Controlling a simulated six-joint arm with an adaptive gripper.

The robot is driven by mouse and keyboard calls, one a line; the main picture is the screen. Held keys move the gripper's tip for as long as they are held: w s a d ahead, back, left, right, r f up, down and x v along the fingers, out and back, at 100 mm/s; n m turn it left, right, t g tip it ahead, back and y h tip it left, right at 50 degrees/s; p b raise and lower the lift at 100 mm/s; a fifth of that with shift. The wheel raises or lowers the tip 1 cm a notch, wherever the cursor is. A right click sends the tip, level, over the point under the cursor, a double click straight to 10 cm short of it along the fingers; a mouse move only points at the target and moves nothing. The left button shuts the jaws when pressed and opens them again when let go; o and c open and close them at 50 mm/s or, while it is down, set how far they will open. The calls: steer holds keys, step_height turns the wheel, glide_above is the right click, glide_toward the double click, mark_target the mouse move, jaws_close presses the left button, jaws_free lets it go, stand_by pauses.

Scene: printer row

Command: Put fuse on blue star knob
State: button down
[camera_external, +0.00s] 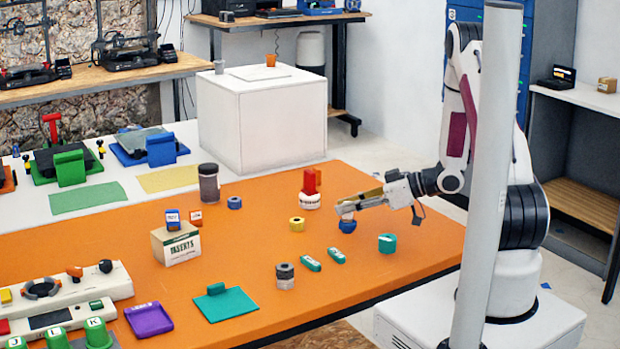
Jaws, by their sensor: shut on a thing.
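My gripper (347,212) is low over the right part of the orange table, its fingers pointing left and down. It is shut on a small pale piece, which I take to be the fuse; the fingers hide most of it. The blue star knob (347,227) is on the table directly under the fingertips. The held piece is right above the knob's top; I cannot tell whether they touch.
Close by are a yellow ring (297,224), a red part on a white base (311,188), a teal block (386,243) and two green tags (310,263). A dark-and-white cylinder (285,276) stands in front. An inserts box (176,244) is farther left.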

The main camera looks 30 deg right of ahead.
steer(key=c, duration=1.9)
jaws_free()
steer(key=shift+d+r, duration=0.1)
steer(key=shift+r, duration=0.1)
steer(key=v, duration=1.2)
steer(key=shift+f, duration=0.15)
